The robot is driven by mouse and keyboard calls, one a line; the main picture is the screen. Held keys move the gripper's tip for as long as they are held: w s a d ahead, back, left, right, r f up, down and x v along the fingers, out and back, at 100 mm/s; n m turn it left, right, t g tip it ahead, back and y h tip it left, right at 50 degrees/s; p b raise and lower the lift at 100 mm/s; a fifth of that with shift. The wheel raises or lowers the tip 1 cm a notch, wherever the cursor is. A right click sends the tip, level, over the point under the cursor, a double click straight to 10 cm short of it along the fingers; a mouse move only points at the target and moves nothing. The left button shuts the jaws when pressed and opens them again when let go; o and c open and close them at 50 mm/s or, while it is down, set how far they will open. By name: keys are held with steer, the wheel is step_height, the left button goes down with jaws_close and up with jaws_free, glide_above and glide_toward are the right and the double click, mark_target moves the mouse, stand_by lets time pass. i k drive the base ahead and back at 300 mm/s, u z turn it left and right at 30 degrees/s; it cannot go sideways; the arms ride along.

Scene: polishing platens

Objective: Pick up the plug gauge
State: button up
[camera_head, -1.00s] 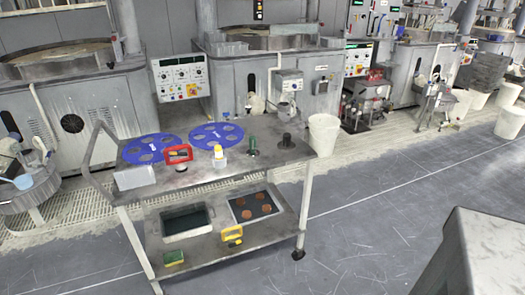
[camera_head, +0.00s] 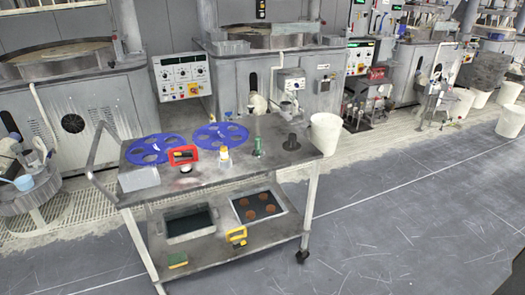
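A small upright object with a green part (camera_head: 257,147) stands on the top shelf of the grey cart (camera_head: 215,174), right of the middle. A dark stepped cylinder (camera_head: 291,142) stands to its right, near the cart's right end. At this size I cannot tell for sure which of the two is the plug gauge. Both appear upright and apart from each other. My gripper is not in view, and nothing touches either object.
The top shelf also holds two blue discs (camera_head: 154,149), a red-framed tool (camera_head: 183,155), a yellow-and-white bottle (camera_head: 224,155) and a pale box (camera_head: 138,178). A white bin (camera_head: 324,134) stands behind the cart's right end. The floor in front and right is clear.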

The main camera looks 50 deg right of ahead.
mark_target(258, 153)
steer(key=u, duration=0.15)
steer(key=i, duration=1.05)
steer(key=u, duration=0.5)
